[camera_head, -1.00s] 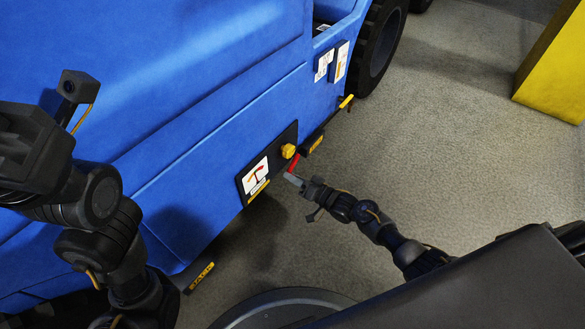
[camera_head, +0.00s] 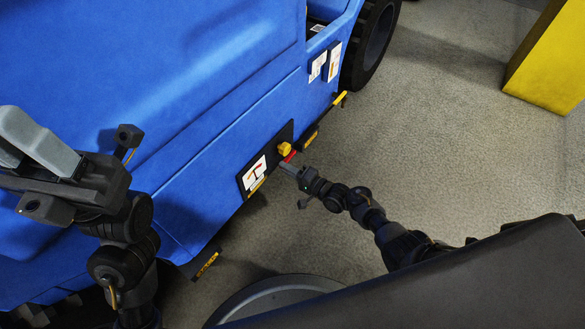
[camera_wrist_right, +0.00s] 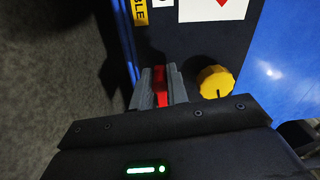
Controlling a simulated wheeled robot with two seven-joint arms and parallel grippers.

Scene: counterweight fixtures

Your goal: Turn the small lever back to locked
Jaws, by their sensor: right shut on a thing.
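The small red lever (camera_head: 289,156) is on a black panel (camera_head: 284,133) low on the side of a blue machine, beside a yellow knob (camera_head: 284,148). My right gripper (camera_head: 287,167) is at the panel, and its fingers are shut on the lever. In the right wrist view the red lever (camera_wrist_right: 161,88) shows between the grey fingers (camera_wrist_right: 160,92), just left of the yellow knob (camera_wrist_right: 215,82). The lever's pivot and exact angle are hard to make out. My left gripper (camera_head: 16,148) is at the left, away from the panel, with a gap between its grey fingers.
The blue machine (camera_head: 215,60) fills the left and middle. A label with a red mark (camera_head: 255,174) is left of the knob. A black wheel (camera_head: 375,45) and a yellow block (camera_head: 548,60) stand farther off. The grey floor (camera_head: 430,140) at right is clear.

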